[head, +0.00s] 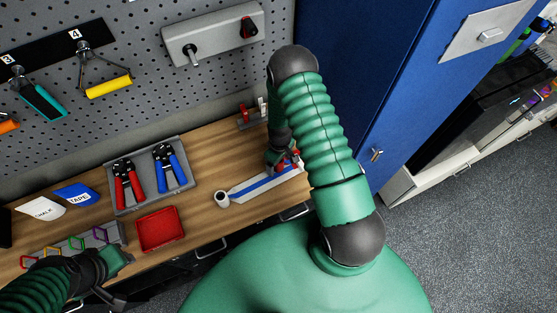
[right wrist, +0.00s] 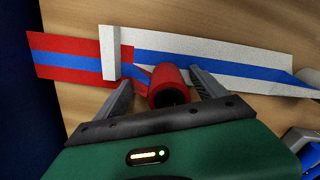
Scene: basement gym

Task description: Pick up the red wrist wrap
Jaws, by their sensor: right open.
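The red wrist wrap (right wrist: 75,57), red with a blue stripe, lies on the wooden bench at the left of the right wrist view. Its rolled red end (right wrist: 168,84) sits between the fingers of my right gripper (right wrist: 162,92), which is open around it. In the head view, this gripper (head: 283,159) is low over the bench and mostly hides the red wrap. A white wrap (right wrist: 215,58) with a blue stripe lies against the red one; its rolled end (head: 222,198) shows in the head view. My left gripper (head: 112,264) is at the bench's lower left, its fingers unclear.
A red tray (head: 158,229) and a grey tray (head: 192,192) with red- and blue-handled tools are left of the wraps. Chalk and tape packets (head: 76,194) lie further left. A pegboard (head: 140,90) stands behind, and a blue locker (head: 400,70) rises to the right.

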